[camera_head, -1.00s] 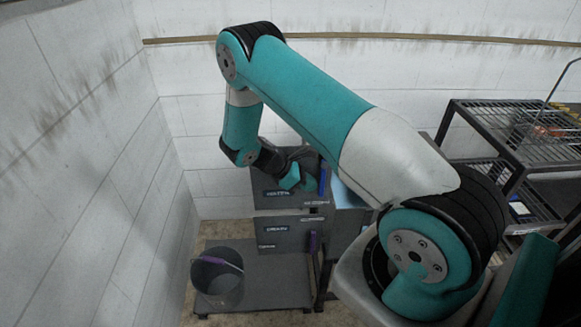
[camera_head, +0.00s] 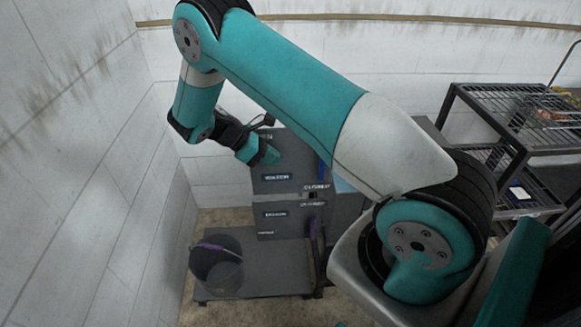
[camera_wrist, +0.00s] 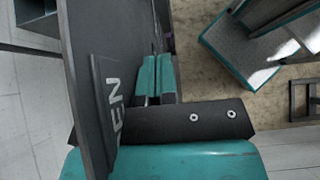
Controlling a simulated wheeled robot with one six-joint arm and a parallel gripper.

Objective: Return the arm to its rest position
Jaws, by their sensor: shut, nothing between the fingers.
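My teal and grey arm reaches across the head view, bent at the upper left. My gripper (camera_head: 262,153) hangs in front of the upper part of the dark grey cabinet (camera_head: 285,183). In the wrist view my gripper (camera_wrist: 157,78) has its two teal fingers side by side, shut and empty. A dark grey panel with white letters, partly reading "EN" (camera_wrist: 112,95), stands close on the left of the fingers there. I cannot tell whether they touch it.
A dark bucket (camera_head: 219,275) with a purple handle stands on a low grey platform (camera_head: 262,289) in front of the cabinet. White walls close in at left and back. A black wire-shelf rack (camera_head: 500,115) stands at right.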

